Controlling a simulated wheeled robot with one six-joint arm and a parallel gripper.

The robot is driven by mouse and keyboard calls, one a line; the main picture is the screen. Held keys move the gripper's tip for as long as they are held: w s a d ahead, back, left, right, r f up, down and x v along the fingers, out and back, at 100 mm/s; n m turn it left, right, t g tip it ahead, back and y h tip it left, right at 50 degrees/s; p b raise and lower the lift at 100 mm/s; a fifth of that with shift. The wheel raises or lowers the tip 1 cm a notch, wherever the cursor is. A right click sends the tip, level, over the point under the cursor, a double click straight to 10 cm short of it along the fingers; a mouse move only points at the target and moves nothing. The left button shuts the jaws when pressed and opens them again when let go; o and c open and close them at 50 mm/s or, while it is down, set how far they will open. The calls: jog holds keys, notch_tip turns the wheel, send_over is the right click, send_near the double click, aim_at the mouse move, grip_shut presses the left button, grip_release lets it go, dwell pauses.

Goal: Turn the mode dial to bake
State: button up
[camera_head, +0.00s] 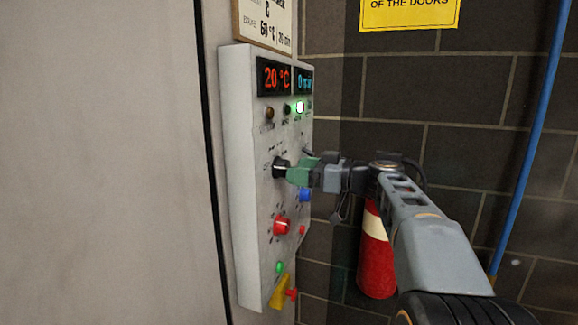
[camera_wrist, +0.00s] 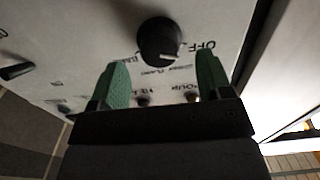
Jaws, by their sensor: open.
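The mode dial is a round black knob on the white control panel (camera_head: 240,180); it shows in the head view (camera_head: 279,168) and the wrist view (camera_wrist: 159,42). In the wrist view a short pale mark sits at the knob's lower edge, and printed labels surround it, including OFF at its right. My gripper (camera_head: 300,169) has green fingers and is at the knob in the head view. In the wrist view my gripper (camera_wrist: 164,70) is open, with the knob in line with the gap between its fingers. I cannot tell whether they touch it.
The panel has a red 20 °C display (camera_head: 274,77), a lit green lamp (camera_head: 299,107), a red knob (camera_head: 282,227), a blue button (camera_head: 305,195) and a yellow-red switch (camera_head: 279,292). A fire extinguisher (camera_head: 376,262) stands below my arm. A blue pipe (camera_head: 528,150) runs along the brick wall.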

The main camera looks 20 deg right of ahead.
aim_at(282, 168)
jog(key=shift+x, duration=1.7)
jog(key=c, duration=0.9)
